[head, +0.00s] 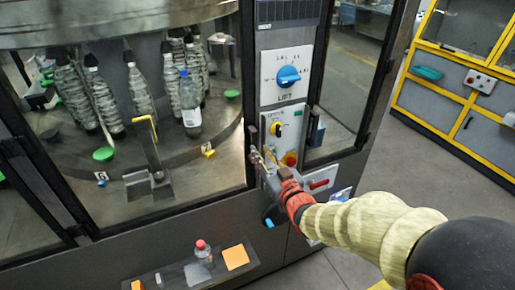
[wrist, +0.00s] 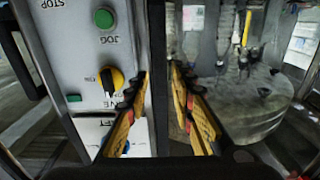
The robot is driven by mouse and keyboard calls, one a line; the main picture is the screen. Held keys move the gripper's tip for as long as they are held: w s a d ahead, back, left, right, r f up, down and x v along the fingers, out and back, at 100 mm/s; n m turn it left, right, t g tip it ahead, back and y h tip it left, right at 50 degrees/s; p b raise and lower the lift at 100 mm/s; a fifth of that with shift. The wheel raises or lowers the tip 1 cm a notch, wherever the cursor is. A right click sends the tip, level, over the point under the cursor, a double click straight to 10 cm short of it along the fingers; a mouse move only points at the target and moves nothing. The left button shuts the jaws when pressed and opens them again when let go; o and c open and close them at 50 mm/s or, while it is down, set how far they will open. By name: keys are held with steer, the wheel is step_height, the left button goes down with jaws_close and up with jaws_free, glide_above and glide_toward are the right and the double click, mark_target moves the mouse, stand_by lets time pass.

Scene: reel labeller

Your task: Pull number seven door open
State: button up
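The labeller's glass door (head: 130,130) with a dark frame fills the left of the head view and looks shut. Its dark right-hand frame post (head: 248,90) stands beside the control panel. I cannot read a number seven on any door. My gripper (head: 264,168) is at this post, below a small dark handle-like part (head: 253,136). In the wrist view, my gripper (wrist: 160,74) has its yellow-padded fingers apart, with the dark upright post (wrist: 158,40) seen between them. I cannot tell whether either finger touches it.
Bottles (head: 190,100) stand on the carousel behind the glass. A low shelf (head: 175,275) juts out below. Floor at right is clear.

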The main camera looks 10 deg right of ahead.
mark_target(255, 144)
steer(key=shift+x, duration=1.8)
steer(key=shift+c, duration=0.4)
jaws_close()
